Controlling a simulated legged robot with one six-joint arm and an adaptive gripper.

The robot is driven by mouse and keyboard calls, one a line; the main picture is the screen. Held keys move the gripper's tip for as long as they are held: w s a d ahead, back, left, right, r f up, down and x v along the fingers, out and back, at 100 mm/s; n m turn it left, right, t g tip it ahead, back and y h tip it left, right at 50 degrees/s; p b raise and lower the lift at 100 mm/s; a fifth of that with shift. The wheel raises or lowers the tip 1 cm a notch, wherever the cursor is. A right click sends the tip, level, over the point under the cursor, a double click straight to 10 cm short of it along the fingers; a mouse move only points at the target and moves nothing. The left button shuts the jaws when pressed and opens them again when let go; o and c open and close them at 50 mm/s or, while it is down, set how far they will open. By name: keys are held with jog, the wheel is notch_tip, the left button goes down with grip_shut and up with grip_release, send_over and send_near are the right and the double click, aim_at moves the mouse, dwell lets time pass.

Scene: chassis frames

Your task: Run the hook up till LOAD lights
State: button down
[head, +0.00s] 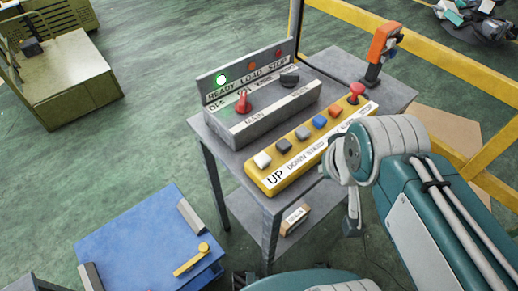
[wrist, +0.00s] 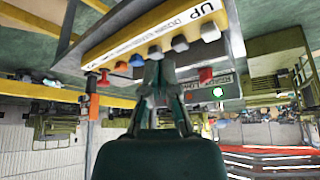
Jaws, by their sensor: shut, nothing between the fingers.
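A yellow button box (head: 312,148) lies on a grey cart. Its row runs from a white button (head: 262,160) at the UP label, through grey, blue and orange ones, to a red mushroom button (head: 355,92). Behind it a grey panel (head: 262,68) has lamps marked READY, LOAD and STOP. The READY lamp (head: 221,79) glows green; the LOAD lamp (head: 251,65) looks dull and unlit. My gripper (wrist: 157,62) is shut and empty. In the wrist view its tips overlap the middle buttons; contact cannot be told. No hook is visible.
A red MAIN knob (head: 243,103) and a black knob (head: 289,77) sit on the grey console. An orange-topped post (head: 383,45) stands at the cart's back right. Yellow railing (head: 455,60) runs behind.

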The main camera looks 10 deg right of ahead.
notch_tip(320, 180, up, 3)
jog(key=n+g, duration=0.6)
jog(key=n, duration=1.9)
send_over(262, 158)
jog(key=shift+r, duration=0.15)
notch_tip(262, 158, down, 14)
jog(key=shift+f, duration=0.1)
